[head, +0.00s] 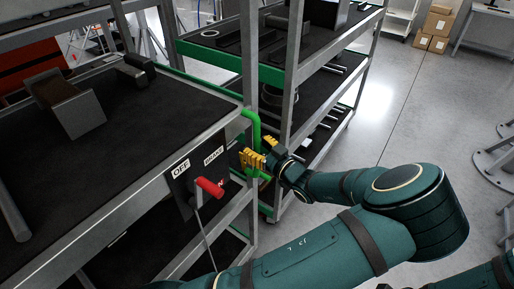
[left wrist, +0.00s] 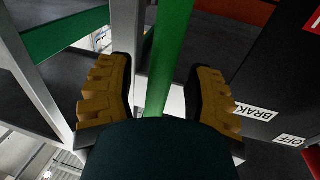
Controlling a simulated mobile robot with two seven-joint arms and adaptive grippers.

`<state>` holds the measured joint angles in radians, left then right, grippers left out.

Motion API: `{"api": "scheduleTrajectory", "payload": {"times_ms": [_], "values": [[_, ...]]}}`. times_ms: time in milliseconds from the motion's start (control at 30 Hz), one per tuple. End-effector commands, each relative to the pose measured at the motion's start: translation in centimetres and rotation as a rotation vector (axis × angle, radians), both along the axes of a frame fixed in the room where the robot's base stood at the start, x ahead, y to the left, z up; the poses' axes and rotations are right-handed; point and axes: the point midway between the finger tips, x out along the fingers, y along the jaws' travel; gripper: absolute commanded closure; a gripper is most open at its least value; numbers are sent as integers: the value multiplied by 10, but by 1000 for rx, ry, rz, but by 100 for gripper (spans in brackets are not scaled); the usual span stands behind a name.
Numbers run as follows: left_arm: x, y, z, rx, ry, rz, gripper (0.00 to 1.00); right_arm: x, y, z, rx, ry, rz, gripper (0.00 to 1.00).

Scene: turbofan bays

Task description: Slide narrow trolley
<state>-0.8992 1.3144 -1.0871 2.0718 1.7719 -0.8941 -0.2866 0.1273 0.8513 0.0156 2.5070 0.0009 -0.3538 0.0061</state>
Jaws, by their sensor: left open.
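A grey metal trolley (head: 149,190) with dark shelf mats stands at the left in the head view. Beside the handle is a black brake plate (head: 181,183) with white OFF and BRAKE labels and a red-gripped lever (head: 209,187). My left gripper (head: 258,160), with yellow ridged fingers, is at the handle's lower part. In the left wrist view the green bar (left wrist: 170,55) passes between the two spread fingers (left wrist: 160,95); I cannot tell whether they touch it. My right gripper is not in view.
A taller grey rack (head: 292,75) with green rails and loaded dark shelves stands close behind the trolley. Clear grey floor (head: 415,120) lies to the right. Cardboard boxes (head: 434,30) stand at the back right, and round metal feet (head: 492,158) show at the right edge.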

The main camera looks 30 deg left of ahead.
Motion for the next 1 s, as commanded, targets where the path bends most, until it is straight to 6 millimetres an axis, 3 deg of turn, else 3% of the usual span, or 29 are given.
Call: {"api": "scheduleTrajectory", "payload": {"times_ms": [333,500,1000], "values": [[1,3,0,0,0,-1,45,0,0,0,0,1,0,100],[1,3,0,0,0,-1,100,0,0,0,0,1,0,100],[11,1,1,0,-1,-5,100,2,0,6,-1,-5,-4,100]]}}
